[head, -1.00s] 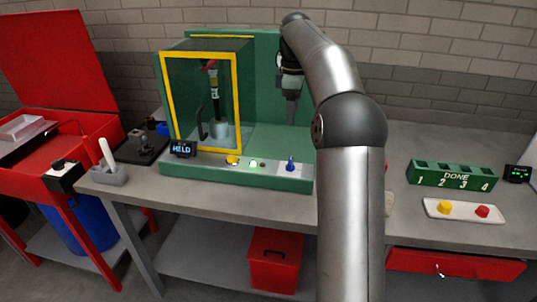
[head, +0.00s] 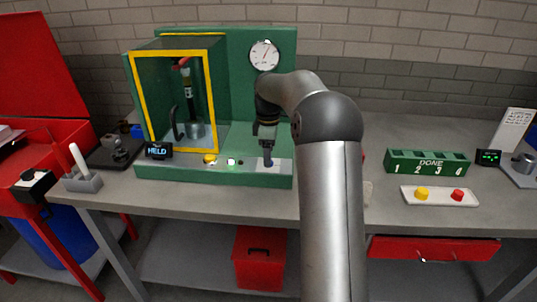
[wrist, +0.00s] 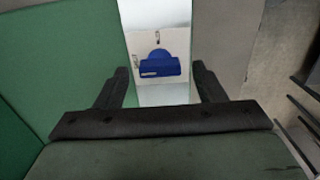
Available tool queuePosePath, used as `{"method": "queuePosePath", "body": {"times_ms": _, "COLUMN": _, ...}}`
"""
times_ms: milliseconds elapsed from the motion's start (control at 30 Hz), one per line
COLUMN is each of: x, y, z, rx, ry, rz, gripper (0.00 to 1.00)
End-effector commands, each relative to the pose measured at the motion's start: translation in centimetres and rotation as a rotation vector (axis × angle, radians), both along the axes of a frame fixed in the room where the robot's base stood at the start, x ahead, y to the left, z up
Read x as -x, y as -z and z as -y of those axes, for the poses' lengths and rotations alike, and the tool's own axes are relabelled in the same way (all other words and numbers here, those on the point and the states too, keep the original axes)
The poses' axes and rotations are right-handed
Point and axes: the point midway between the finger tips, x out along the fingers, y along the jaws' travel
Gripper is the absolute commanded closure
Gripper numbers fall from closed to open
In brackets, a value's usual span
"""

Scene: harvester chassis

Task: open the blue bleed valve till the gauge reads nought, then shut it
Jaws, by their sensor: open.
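The blue bleed valve (wrist: 159,65) stands on a light plate on the green rig's front ledge. In the wrist view its bar-shaped handle lies crosswise, ahead of and between my two open fingers, not touching them. In the head view my gripper (head: 267,154) points down right over the valve and largely hides it. The round white gauge (head: 265,55) is on the green back panel, with its dark needle tilted up and to the right; its figures are too small to read.
A yellow-framed clear guard (head: 216,100) stands left of my gripper. A green DONE rack (head: 427,161) and white tray (head: 440,197) sit to the right.

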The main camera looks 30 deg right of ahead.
Motion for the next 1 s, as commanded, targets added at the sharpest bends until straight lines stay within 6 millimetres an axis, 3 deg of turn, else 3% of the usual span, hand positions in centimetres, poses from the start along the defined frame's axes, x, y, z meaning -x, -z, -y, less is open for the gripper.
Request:
{"method": "queuePosePath", "body": {"times_ms": 433, "x": 0.02, "y": 1.18, "z": 0.03, "rx": 0.001, "ry": 0.001, "rz": 0.001, "gripper": 0.36}}
{"method": "queuePosePath", "body": {"times_ms": 600, "x": 0.01, "y": 1.16, "z": 0.02, "rx": 0.001, "ry": 0.001, "rz": 0.001, "gripper": 0.81}}
{"method": "queuePosePath", "body": {"times_ms": 1000, "x": 0.03, "y": 1.08, "z": 0.01, "rx": 0.000, "ry": 0.055, "rz": 0.000, "gripper": 0.81}}
